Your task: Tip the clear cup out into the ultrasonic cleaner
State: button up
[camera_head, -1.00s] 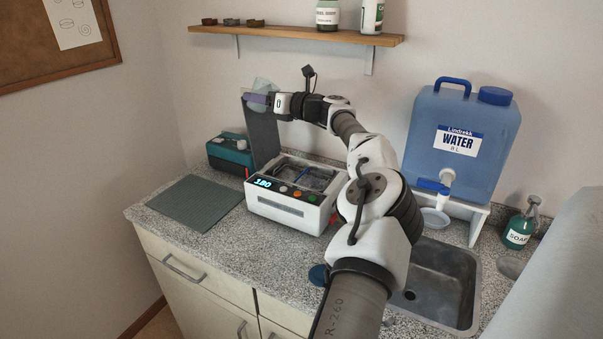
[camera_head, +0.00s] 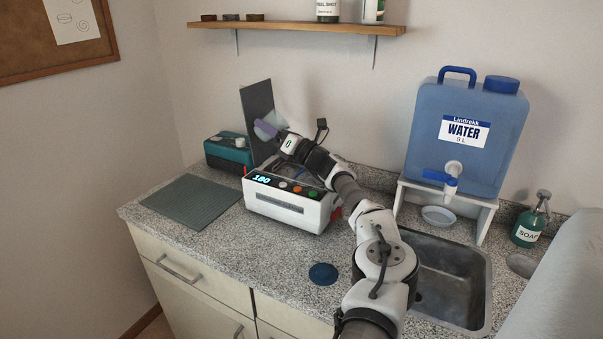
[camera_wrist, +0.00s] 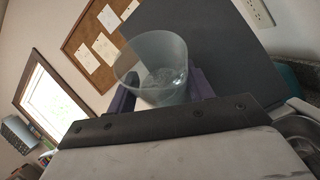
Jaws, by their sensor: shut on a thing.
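The clear cup (camera_wrist: 158,62) is held between the purple fingers of my gripper (camera_wrist: 160,92) in the wrist view, with some clear liquid showing low inside it. In the head view the cup (camera_head: 272,121) is tilted in my gripper (camera_head: 267,130), above the back of the ultrasonic cleaner. The white ultrasonic cleaner (camera_head: 285,207) stands on the counter with a lit display, and its dark lid (camera_head: 257,105) is raised upright behind. My arm hides much of the cleaner's basin.
A teal box (camera_head: 228,152) and a grey mat (camera_head: 195,201) lie left of the cleaner. A blue disc (camera_head: 323,273) lies in front. The sink (camera_head: 452,290), water container (camera_head: 462,165) and soap bottle (camera_head: 530,225) are at right. A shelf (camera_head: 300,29) hangs above.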

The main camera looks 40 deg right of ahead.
aim_at(271, 115)
jog(key=shift+r+m+t+b, duration=0.2)
jog(key=shift+m+t+b, duration=0.2)
jog(key=shift+t+b, duration=0.1)
jog(key=shift+s+r+m+t+h+b, duration=0.2)
jog(key=shift+r+m+t+h+b, duration=0.45)
jog(key=shift+r+m+t, duration=0.8)
jog(key=shift+r+g, duration=0.25)
jog(key=shift+r, duration=0.05)
jog(key=shift+a+r, duration=0.1)
jog(key=shift+r, duration=0.1)
